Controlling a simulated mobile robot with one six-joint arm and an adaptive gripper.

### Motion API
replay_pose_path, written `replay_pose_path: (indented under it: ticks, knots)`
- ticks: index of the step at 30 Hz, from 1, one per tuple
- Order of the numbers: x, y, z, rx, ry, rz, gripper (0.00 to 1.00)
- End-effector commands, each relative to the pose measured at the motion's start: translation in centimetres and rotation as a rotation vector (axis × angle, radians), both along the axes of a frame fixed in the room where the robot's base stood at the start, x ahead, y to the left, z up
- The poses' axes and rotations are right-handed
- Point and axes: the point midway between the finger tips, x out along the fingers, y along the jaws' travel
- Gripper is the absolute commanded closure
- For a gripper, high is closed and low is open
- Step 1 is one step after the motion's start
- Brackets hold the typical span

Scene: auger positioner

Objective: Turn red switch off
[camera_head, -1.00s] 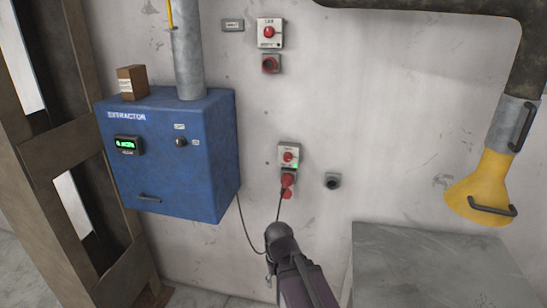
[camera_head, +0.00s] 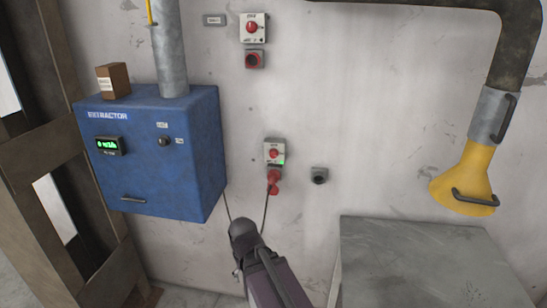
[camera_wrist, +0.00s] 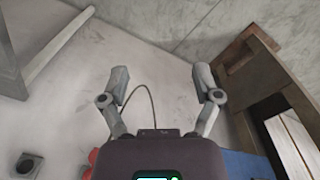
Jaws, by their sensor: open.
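Two switch boxes with red knobs are on the wall in the head view. The upper red switch (camera_head: 252,28) has a red-rimmed socket below it. The lower red switch (camera_head: 273,153) shows a green light, with a red plug (camera_head: 273,180) and a hanging cable below it. I cannot tell from the labels which one the task means. My gripper (camera_wrist: 162,86) is open and empty in the wrist view, its two fingers spread apart. In the head view my arm's dark end is below the lower switch, apart from it; the fingers are not clear there.
A blue extractor box (camera_head: 150,155) with a lit display hangs left of the switches. A dark socket (camera_head: 319,175) is right of the plug. A grey table (camera_head: 425,260) stands at the lower right, under a yellow suction hood (camera_head: 464,180). Wall between is clear.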

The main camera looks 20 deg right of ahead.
Motion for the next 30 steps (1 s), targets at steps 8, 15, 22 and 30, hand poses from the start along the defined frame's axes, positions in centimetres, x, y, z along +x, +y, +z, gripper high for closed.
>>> replay_pose_path:
  ticks: [8,15,22,30]
  knots:
    - [4.9,-4.5,-0.1,-0.188,-0.160,-0.174,0.18]
    - [11.5,-10.9,2.0,-0.417,-0.451,-0.376,0.18]
    - [17.6,-15.7,5.7,-0.572,-0.779,-0.481,0.18]
    - [24.1,-18.4,10.5,-0.641,-1.152,-0.467,0.18]
